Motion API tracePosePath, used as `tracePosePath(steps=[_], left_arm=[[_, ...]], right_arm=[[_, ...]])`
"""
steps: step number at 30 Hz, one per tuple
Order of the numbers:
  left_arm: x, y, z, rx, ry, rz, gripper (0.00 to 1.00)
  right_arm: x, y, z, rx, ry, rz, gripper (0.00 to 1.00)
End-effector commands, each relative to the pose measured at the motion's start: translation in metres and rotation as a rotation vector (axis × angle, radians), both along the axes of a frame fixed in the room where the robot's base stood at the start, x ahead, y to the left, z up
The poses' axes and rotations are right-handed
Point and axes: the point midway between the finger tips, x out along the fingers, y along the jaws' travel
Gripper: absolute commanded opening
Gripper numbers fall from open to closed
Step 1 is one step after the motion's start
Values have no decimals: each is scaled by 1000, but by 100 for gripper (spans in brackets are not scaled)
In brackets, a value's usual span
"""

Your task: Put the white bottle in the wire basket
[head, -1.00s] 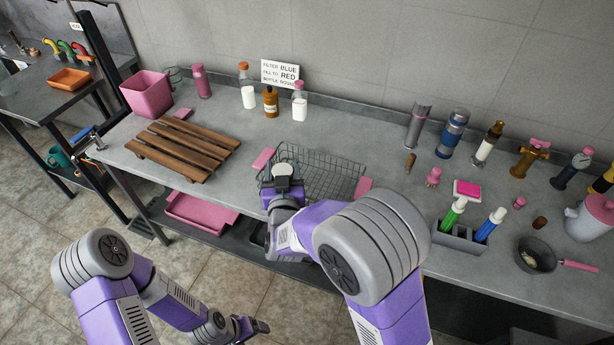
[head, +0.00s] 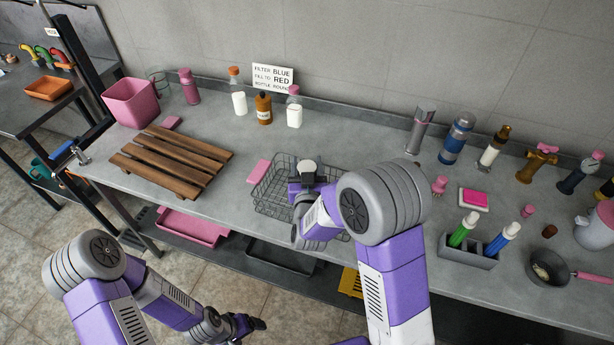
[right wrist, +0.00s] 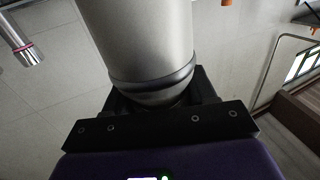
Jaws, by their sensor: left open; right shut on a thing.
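The wire basket (head: 268,204) stands on the counter near its front edge, partly hidden by my right arm. My right gripper (head: 304,182) is over the middle of the basket in the head view, shut on a pale bottle (head: 308,168), taken as the white bottle. Only its light round top shows there; in the right wrist view the bottle (right wrist: 145,45) is a wide, pale grey cylinder with a dark band near the jaws. Whether its base is inside the basket or above it is hidden. My left gripper (head: 247,325) is open and empty, low in front of the counter.
A wooden rack (head: 172,160) and pink bin (head: 131,103) stand left. Milk bottles (head: 294,113) and a brown bottle (head: 264,108) stand behind. A pink block (head: 258,171) lies left of the basket. A grey holder (head: 468,250) with green and blue tools is right.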

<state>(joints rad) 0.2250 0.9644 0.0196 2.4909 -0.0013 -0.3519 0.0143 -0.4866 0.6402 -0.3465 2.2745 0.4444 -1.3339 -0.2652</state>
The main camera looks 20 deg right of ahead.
Motion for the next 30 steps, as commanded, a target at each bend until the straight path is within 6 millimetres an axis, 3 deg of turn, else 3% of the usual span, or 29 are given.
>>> tracePosePath(steps=[6,18,19,23,30], left_arm=[[0,0,-10,0,0,0,82],[0,0,-14,0,0,0,82],[0,0,-13,0,0,0,82],[0,0,-12,0,0,0,82],[0,0,-12,0,0,0,82]], right_arm=[[0,0,-32,-2,1,-1,0],[0,0,-35,1,-2,-1,0],[0,0,-35,0,1,0,60],[0,0,-34,0,1,0,80],[0,0,-34,0,1,0,81]])
